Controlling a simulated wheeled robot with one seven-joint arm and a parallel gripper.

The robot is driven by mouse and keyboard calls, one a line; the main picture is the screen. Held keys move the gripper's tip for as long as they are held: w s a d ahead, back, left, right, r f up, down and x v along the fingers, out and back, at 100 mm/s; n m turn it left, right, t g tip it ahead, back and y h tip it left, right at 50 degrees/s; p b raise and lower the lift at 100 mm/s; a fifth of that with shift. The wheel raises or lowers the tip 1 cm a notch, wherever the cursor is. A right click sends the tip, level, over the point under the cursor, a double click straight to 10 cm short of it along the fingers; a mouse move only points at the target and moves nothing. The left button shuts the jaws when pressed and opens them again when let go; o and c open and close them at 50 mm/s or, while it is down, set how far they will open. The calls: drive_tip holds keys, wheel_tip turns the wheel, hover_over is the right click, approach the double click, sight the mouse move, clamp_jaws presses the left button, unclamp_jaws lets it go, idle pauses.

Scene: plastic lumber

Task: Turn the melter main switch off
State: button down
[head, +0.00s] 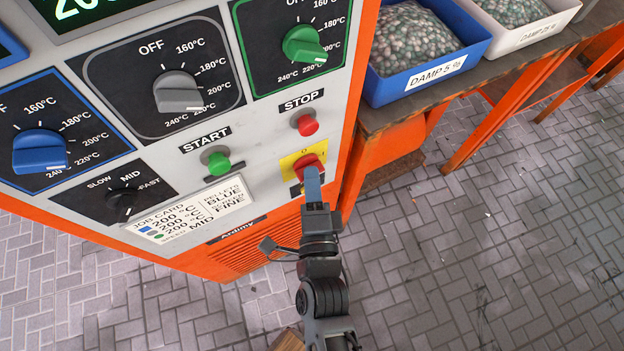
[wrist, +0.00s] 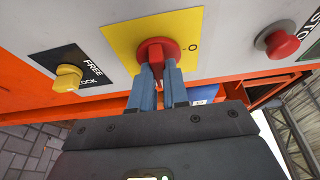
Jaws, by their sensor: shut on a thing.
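The melter main switch (head: 308,162) is a red rotary knob on a yellow plate, low on the right part of the panel. An "O" mark shows above it in the head view. In the wrist view the red switch (wrist: 157,47) has a raised handle between my two blue fingers. My gripper (head: 312,172) is shut on this handle; it also shows in the wrist view (wrist: 159,72). The fingers and arm hide the plate's lower part in the head view, so I cannot tell which mark the handle points at.
A red STOP button (head: 307,124) and green START button (head: 217,162) are close by. A yellow FREE/LOCK knob (wrist: 68,80) is beside the switch plate. Temperature dials, including a grey one (head: 177,93), are above. A blue pellet bin (head: 430,77) stands on a bench at right.

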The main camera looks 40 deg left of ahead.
drive_tip(key=shift+f+b, duration=0.2)
drive_tip(key=shift+b, duration=0.25)
drive_tip(key=shift+w+d+f+n+g+y+b, duration=0.15)
drive_tip(key=shift+n+g+y+b, duration=0.5)
drive_tip(key=shift+n+y+b, duration=2.05)
drive_tip(key=shift+w+f+n+g+h+b, duration=0.1)
drive_tip(key=shift+n+g+b, duration=0.8)
drive_tip(key=shift+n, duration=3.85)
drive_tip(key=shift+w+d+f+n+g+y+b, duration=0.15)
drive_tip(key=shift+n+g+y+b, duration=0.3)
drive_tip(key=shift+n+y+b, duration=2.25)
drive_tip(key=n+h+p, duration=0.1)
drive_tip(key=n+h, duration=0.1)
drive_tip(key=shift+a+n+h, duration=0.1)
drive_tip(key=shift+n+h, duration=0.15)
drive_tip(key=shift+h, duration=0.05)
drive_tip(key=c, duration=1.1)
unclamp_jaws()
drive_tip(key=shift+r, duration=0.1)
